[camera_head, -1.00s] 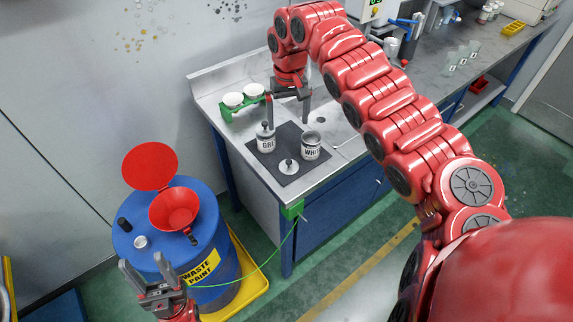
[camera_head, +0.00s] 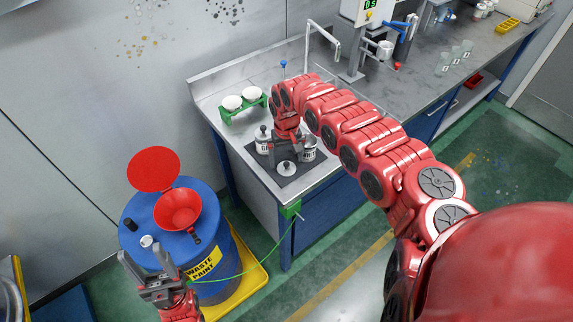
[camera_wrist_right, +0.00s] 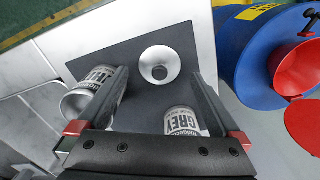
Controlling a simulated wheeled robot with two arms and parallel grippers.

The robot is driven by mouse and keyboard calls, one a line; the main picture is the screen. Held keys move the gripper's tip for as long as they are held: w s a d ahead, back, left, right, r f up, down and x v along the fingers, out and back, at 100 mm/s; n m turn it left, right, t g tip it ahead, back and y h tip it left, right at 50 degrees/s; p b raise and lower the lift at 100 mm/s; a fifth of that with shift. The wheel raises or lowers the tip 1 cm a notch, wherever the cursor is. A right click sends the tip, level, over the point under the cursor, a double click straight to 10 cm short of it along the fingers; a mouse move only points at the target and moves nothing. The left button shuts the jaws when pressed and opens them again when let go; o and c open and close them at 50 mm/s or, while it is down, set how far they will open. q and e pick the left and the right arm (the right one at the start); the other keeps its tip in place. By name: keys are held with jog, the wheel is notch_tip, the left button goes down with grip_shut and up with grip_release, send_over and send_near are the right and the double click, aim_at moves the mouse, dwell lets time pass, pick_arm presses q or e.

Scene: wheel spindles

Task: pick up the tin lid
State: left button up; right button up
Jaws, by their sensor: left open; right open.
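The tin lid (camera_head: 287,168) is a pale round disc with a dark knob, lying on the dark mat (camera_head: 257,164). In the right wrist view the lid (camera_wrist_right: 148,57) shows ahead, between the finger lines. My right gripper (camera_head: 285,152) is open and empty, pointing down over the mat close to the lid. Its fingers (camera_wrist_right: 160,76) show a tin on each side: a tin marked GREY (camera_wrist_right: 181,121) and an open white-labelled tin (camera_wrist_right: 78,103), partly behind a finger. My left gripper (camera_head: 146,262) is open and empty by the drum.
A green rack (camera_head: 228,115) with two white round items stands at the bench's back left. A blue waste-paint drum (camera_head: 205,246) with a red funnel (camera_head: 177,209) stands on the floor to the left. A bent white pipe (camera_head: 322,37) rises behind my right arm.

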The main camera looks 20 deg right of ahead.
aim_at(287, 166)
jog(key=shift+f, duration=1.35)
jog(key=shift+c, duration=0.2)
jog(key=c, duration=1.2)
